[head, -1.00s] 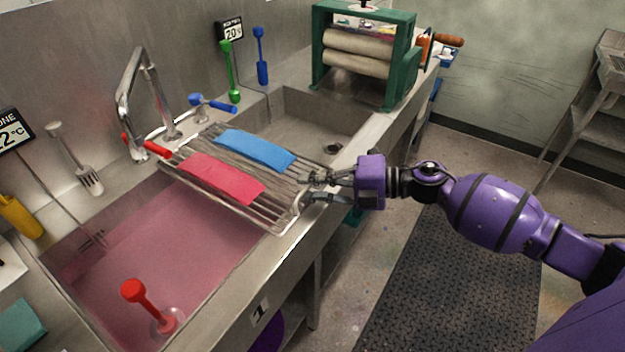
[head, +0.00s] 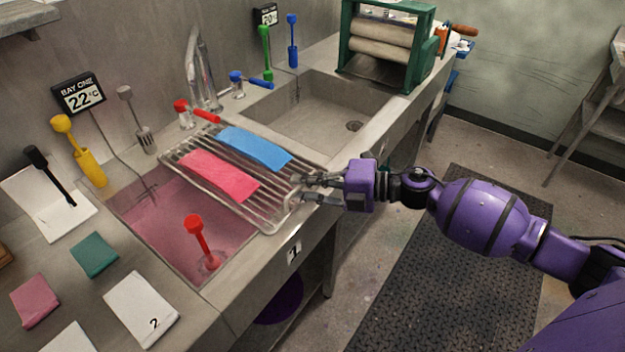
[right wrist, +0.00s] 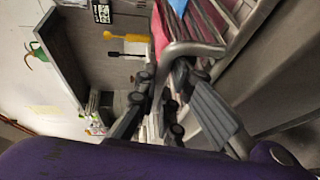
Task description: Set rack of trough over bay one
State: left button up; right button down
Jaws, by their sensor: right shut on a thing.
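The wire rack (head: 272,212) lies across the right part of bay one (head: 150,208), the sink bay with pink liquid and the "1" label on its front. A pink cloth (head: 218,176) and a blue cloth (head: 254,149) lie on the rack. My right gripper (head: 312,190) is shut on the rack's right end at the front edge of the counter. In the right wrist view the rack's bent end bar (right wrist: 190,48) passes between the fingers. Whether the rack rests on the rim is hard to tell. My left gripper is out of view.
A red-handled plunger (head: 196,232) stands in bay one. The empty second bay (head: 330,110) is at the right, with a green roller press (head: 385,45) beyond. Taps (head: 205,75) stand behind. Cloth swatches and a white card (head: 141,308) lie on the left counter.

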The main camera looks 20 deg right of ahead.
jog(key=shift+s+a, duration=0.25)
jog(key=shift+a, duration=0.1)
jog(key=c, duration=1.8)
grip_release()
jog(key=shift+s+a, duration=0.1)
jog(key=shift+c, duration=0.2)
jog(key=shift+d, duration=0.3)
jog(key=v, duration=1.1)
jog(key=shift+s+d+r, duration=0.15)
jog(key=shift+s, duration=0.05)
